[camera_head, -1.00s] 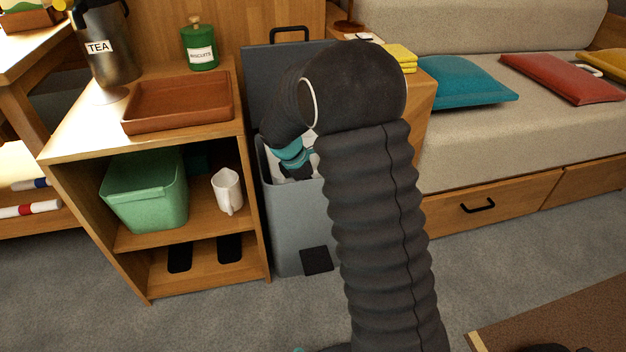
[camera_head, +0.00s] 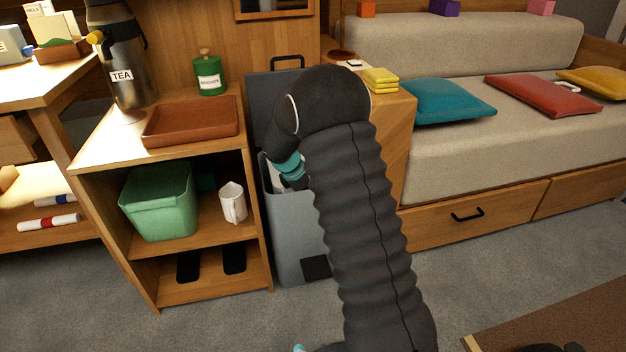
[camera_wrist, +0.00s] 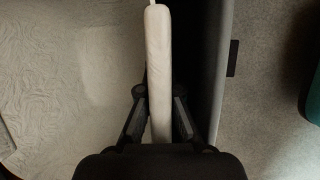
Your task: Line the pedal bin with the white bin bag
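The pedal bin (camera_head: 292,238) is a tall grey box on the floor, right of the open shelf unit. Its lid (camera_head: 258,102) stands up at the back. A little white of the bin bag shows at its mouth in the head view. My gripper (camera_wrist: 159,98) is down at the bin mouth, mostly hidden behind my arm in the head view. In the wrist view its fingers close on both sides of a long white strip (camera_wrist: 158,62), apparently the bag's edge. Wrinkled white material (camera_wrist: 65,75) spreads to the left. The grey bin wall (camera_wrist: 210,60) is at right.
The shelf unit left of the bin holds a brown tray (camera_head: 190,122), a green canister (camera_head: 209,76), a tea flask (camera_head: 122,75), a green tub (camera_head: 160,203) and a white mug (camera_head: 232,202). A wooden cabinet and bench sofa (camera_head: 480,150) stand right.

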